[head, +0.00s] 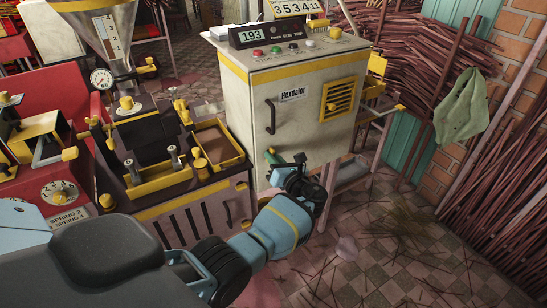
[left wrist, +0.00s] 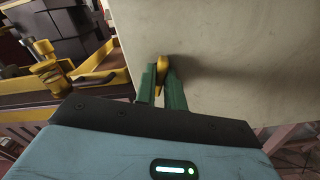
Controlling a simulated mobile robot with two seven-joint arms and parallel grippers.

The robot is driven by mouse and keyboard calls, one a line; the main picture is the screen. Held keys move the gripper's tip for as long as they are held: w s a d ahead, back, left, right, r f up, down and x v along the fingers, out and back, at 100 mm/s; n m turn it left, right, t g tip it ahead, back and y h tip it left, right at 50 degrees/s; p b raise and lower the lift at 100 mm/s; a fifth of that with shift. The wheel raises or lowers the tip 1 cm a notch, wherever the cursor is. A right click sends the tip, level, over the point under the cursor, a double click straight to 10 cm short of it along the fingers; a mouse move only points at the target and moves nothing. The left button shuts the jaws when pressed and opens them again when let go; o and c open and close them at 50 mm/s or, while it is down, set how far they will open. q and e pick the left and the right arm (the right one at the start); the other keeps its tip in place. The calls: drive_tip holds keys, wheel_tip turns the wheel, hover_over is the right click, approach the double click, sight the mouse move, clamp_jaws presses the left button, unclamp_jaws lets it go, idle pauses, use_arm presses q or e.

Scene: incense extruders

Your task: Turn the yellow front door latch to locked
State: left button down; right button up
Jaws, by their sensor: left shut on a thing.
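The yellow latch (left wrist: 162,66) shows in the left wrist view as a small yellow piece against the pale front of the cabinet (left wrist: 230,50). My left gripper (left wrist: 160,84) is shut on it, with one green finger on each side. In the head view, my left gripper (head: 271,158) is at the lower left of the Hexdalor cabinet's front (head: 300,130), below the black handle (head: 270,117). There the gripper hides the latch, so its turn cannot be told. My right gripper is not in view.
A dark machine with yellow trays (head: 222,145) stands close to the left of the cabinet. A yellow vent (head: 339,100) is on the cabinet front. Bundles of sticks (head: 420,50) and a green cloth (head: 460,108) are at the right.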

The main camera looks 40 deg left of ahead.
use_arm(q)
drive_tip(key=shift+r, duration=0.1)
drive_tip(key=c, duration=1.5)
unclamp_jaws()
drive_tip(key=v, duration=0.7)
drive_tip(key=shift+s+d+p, duration=0.15)
drive_tip(key=shift+d+p, duration=0.2)
